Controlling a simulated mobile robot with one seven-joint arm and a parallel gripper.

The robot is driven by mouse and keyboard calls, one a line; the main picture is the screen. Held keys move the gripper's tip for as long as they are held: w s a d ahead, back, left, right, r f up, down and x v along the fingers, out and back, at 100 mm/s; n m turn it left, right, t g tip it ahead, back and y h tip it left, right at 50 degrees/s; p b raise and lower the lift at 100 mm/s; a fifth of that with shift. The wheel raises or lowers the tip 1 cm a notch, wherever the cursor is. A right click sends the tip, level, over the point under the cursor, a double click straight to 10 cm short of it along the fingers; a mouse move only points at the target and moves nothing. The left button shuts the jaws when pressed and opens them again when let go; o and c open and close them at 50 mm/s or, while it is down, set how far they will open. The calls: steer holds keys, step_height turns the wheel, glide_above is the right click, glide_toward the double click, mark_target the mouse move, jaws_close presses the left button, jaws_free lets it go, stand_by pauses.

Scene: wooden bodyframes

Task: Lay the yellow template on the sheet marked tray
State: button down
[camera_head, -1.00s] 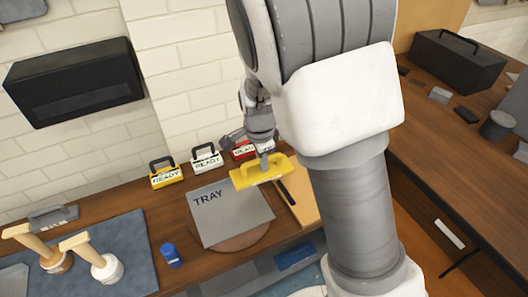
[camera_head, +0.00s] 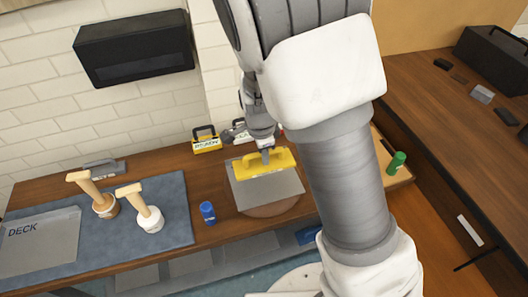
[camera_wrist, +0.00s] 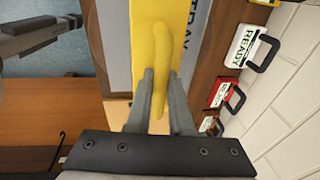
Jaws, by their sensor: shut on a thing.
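The yellow template (camera_head: 255,168) is a flat plate with a raised handle. My gripper (camera_head: 266,155) is shut on that handle; in the wrist view my gripper (camera_wrist: 160,95) has one finger on each side of it. The grey sheet marked TRAY (camera_head: 270,193) lies on a round brown board on the wooden bench. The template appears over the upper part of this sheet and hides its lettering in the head view. In the wrist view the sheet (camera_wrist: 187,55) shows beside and beneath the template (camera_wrist: 145,45). Whether they touch cannot be told.
A blue bottle (camera_head: 208,213) stands left of the tray sheet. Two wooden-handled tools (camera_head: 150,218) and a sheet marked DECK (camera_head: 42,245) are on the blue mat (camera_head: 175,190). A yellow READY block (camera_head: 206,141) stands by the wall, and a green bottle (camera_head: 397,161) at right.

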step_height(320, 180, down, 4)
steer(key=b, duration=0.3)
steer(key=shift+f+b, duration=0.7)
steer(key=shift+f, duration=0.1)
steer(key=shift+f+p, duration=0.2)
steer(key=shift+p, duration=0.15)
stand_by(1.2)
steer(key=shift+c, duration=0.8)
jaws_free()
steer(key=shift+r, duration=0.1)
steer(key=shift+r+p, duration=3.4)
